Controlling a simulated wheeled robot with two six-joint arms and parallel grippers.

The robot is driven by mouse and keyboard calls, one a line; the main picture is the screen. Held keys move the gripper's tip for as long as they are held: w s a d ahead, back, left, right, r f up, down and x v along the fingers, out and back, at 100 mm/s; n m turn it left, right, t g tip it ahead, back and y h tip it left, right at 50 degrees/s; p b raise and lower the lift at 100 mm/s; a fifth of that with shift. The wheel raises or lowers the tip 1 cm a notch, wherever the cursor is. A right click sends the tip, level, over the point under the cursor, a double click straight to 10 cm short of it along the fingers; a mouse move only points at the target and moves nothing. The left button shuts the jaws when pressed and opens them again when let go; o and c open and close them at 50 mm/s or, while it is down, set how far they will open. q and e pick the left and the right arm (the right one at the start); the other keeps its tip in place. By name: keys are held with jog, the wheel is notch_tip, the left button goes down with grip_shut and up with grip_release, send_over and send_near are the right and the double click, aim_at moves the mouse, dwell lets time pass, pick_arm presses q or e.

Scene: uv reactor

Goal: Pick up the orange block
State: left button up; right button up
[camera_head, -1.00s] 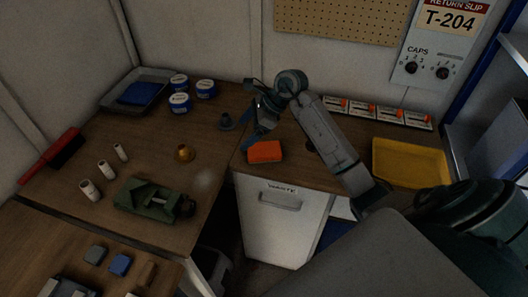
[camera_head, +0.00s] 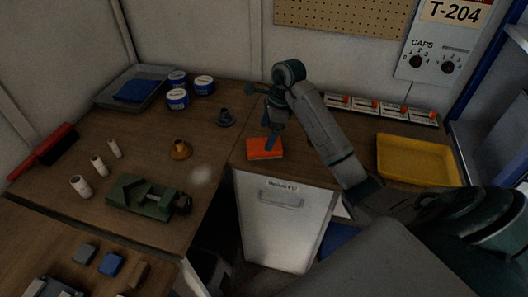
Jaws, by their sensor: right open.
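The orange block (camera_head: 257,154) lies flat on the wooden bench, close to the front edge above the white waste bin. My right gripper (camera_head: 269,143) reaches in from the right and points down, with its blue fingers at the block's far, upper part. The fingers are open and overlap the block in the picture. I cannot tell whether they touch it or stand on both sides of it. My left gripper is not in view.
A yellow tray (camera_head: 415,181) stands right of my arm, with several small white-and-orange boxes (camera_head: 366,108) behind it. A dark fitting (camera_head: 225,118) and a brass part (camera_head: 180,150) stand left of the block. A green vise (camera_head: 140,197) is farther left.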

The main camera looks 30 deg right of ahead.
aim_at(255, 147)
notch_tip(255, 147, down, 3)
jog(key=b, duration=0.2)
jog(key=shift+b, duration=0.35)
jog(key=shift+a+f, duration=0.2)
jog(key=shift+w+a+f+p, duration=0.1)
jog(key=shift+a+f+p, duration=0.05)
jog(key=shift+f+p, duration=0.45)
jog(key=shift+f, duration=0.1)
jog(key=c, duration=1.2)
